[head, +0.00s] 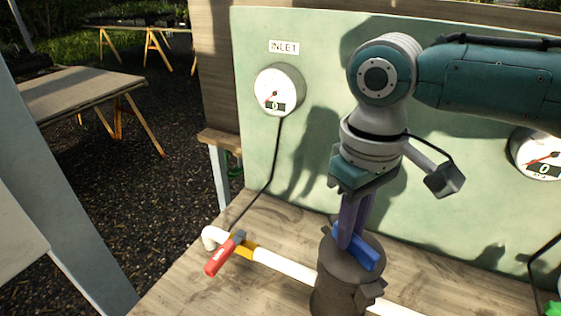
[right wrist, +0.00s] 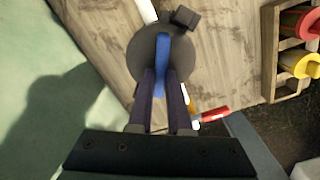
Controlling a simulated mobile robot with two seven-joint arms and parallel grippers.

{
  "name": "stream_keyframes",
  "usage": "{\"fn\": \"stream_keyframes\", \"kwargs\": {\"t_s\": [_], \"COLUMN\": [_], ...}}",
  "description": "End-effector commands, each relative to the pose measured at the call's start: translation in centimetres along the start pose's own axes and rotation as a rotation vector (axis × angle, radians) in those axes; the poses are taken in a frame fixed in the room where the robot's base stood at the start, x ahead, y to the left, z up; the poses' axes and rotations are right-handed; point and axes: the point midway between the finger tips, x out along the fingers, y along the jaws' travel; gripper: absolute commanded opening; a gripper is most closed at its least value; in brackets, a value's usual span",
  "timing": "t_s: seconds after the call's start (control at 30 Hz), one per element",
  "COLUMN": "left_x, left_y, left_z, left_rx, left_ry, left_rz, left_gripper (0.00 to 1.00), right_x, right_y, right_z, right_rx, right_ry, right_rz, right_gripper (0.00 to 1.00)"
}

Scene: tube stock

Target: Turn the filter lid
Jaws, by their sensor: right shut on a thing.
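The filter is a dark grey canister (head: 340,290) standing on the wooden bench, in line with a white pipe. Its round dark lid carries a raised blue bar handle (head: 368,255), which also shows in the right wrist view (right wrist: 161,55). My right gripper (head: 350,240) points down onto the lid, and its two purple fingers are closed on the blue handle. In the right wrist view the fingers (right wrist: 161,85) sit on either side of the handle. My left gripper is not in view.
A red-handled valve (head: 220,257) sits on the pipe left of the filter. An inlet gauge (head: 275,92) and a second gauge (head: 538,155) are on the green panel behind. A wooden rack (right wrist: 276,60) holds red and yellow pieces in the right wrist view.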

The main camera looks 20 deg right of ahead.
Motion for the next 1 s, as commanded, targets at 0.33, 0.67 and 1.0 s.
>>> {"fn": "stream_keyframes", "kwargs": {"t_s": [0.33,0.67,1.0], "left_x": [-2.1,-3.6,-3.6], "left_y": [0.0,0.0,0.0], "left_z": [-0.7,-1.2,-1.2], "left_rx": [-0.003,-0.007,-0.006], "left_ry": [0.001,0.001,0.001], "left_rz": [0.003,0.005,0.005], "left_gripper": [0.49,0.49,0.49], "right_x": [-0.3,-0.2,0.0], "right_y": [0.1,0.3,0.4], "right_z": [0.1,0.1,0.1], "right_rx": [0.164,0.329,0.353], "right_ry": [-0.002,-0.002,0.000], "right_rz": [-0.002,-0.001,-0.001], "right_gripper": [0.00,0.00,0.19]}}
